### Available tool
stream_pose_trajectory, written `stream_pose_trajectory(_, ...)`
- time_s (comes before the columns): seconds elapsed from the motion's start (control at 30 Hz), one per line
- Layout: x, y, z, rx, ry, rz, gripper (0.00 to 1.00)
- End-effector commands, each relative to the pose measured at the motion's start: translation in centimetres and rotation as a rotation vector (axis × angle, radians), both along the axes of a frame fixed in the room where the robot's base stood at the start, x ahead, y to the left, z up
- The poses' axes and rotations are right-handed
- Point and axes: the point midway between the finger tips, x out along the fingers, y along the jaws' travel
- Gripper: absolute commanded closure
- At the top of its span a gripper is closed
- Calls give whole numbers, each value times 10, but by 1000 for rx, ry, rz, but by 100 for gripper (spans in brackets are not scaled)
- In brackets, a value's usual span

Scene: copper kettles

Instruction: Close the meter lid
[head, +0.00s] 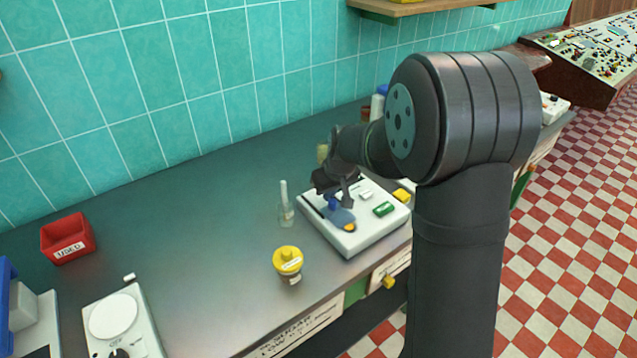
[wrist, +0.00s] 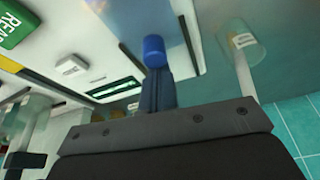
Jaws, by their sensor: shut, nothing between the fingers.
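The meter (head: 352,238) is a low white box near the counter's front edge, with a green button (head: 384,209) on top. Its bluish, see-through lid (head: 342,217) shows on its left part, partly behind my gripper; I cannot tell how far it is open. My gripper (head: 335,200) is over the meter's left part, fingers shut and empty. In the wrist view the shut fingers (wrist: 157,88) end at a blue knob (wrist: 154,50) on the lid. They look very close to it; whether they touch is unclear. The green button (wrist: 18,22) also shows at upper left there.
A clear tube (head: 285,208) stands left of the meter. A yellow-capped jar (head: 288,264) stands in front of it. A red bin (head: 68,238) and a white dial device (head: 122,325) are further left. The counter between is mostly free.

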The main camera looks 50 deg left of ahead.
Motion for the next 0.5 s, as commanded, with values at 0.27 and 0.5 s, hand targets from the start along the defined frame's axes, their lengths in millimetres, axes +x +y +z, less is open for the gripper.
stream_pose_trajectory(0.27, 0, -42, 0, 0, -1, -1, 100)
stream_pose_trajectory(0.5, 0, -45, -2, -6, 2, 0, 100)
